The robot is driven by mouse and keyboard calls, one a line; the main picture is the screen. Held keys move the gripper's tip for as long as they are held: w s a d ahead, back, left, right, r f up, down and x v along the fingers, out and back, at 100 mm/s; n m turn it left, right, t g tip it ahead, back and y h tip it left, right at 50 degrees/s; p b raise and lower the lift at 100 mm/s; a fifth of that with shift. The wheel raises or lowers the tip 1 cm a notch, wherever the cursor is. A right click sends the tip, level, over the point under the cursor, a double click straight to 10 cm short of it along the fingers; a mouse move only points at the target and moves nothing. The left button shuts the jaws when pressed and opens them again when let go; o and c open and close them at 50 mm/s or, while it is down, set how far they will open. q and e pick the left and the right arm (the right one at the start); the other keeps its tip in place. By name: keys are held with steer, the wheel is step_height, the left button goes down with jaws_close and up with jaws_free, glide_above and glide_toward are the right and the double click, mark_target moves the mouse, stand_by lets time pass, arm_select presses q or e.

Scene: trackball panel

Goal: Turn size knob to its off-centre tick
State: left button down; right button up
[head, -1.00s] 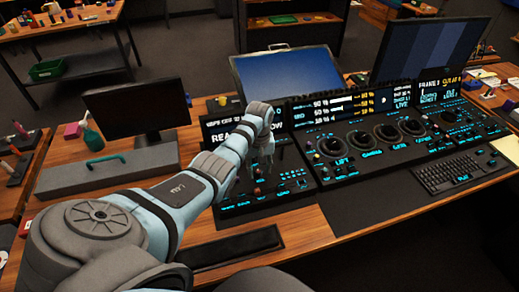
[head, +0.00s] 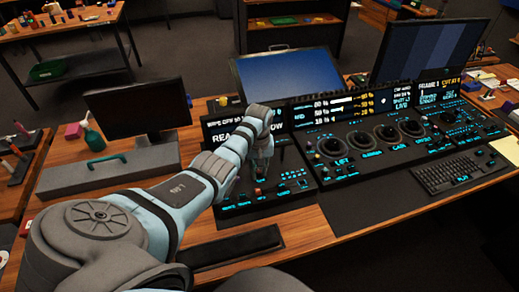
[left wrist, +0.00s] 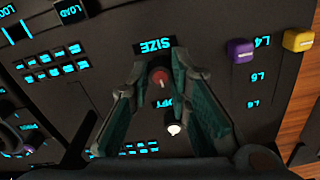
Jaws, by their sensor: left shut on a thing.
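The size knob (left wrist: 160,77) is a small dark knob with a red top, just under the SIZE label (left wrist: 154,45) in the left wrist view. My left gripper (left wrist: 161,70) has its two fingertips on either side of the knob and is shut on it. In the head view my left gripper (head: 259,172) points down at the left part of the console, and its fingers mostly hide the knob. I cannot make out the off-centre tick or the knob's pointer. My right gripper is not in view.
A white-topped knob (left wrist: 174,128) stands close by, between the finger bases in the wrist view. A purple slider cap (left wrist: 241,50) and a yellow one (left wrist: 298,40) are to the right. The keyboard (head: 455,172) and console dials (head: 386,133) lie farther right.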

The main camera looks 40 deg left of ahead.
arm_select(q)
steer(key=m+p, duration=0.1)
steer(key=m, duration=0.1)
steer(key=shift+r+m, duration=0.1)
steer(key=shift+m, duration=0.2)
steer(key=m+p, duration=0.1)
steer(key=m, duration=0.1)
steer(key=shift+m, duration=0.3)
steer(key=m+p, duration=0.1)
steer(key=m, duration=0.2)
steer(key=shift+m, duration=1.9)
steer(key=c, duration=1.5)
jaws_free()
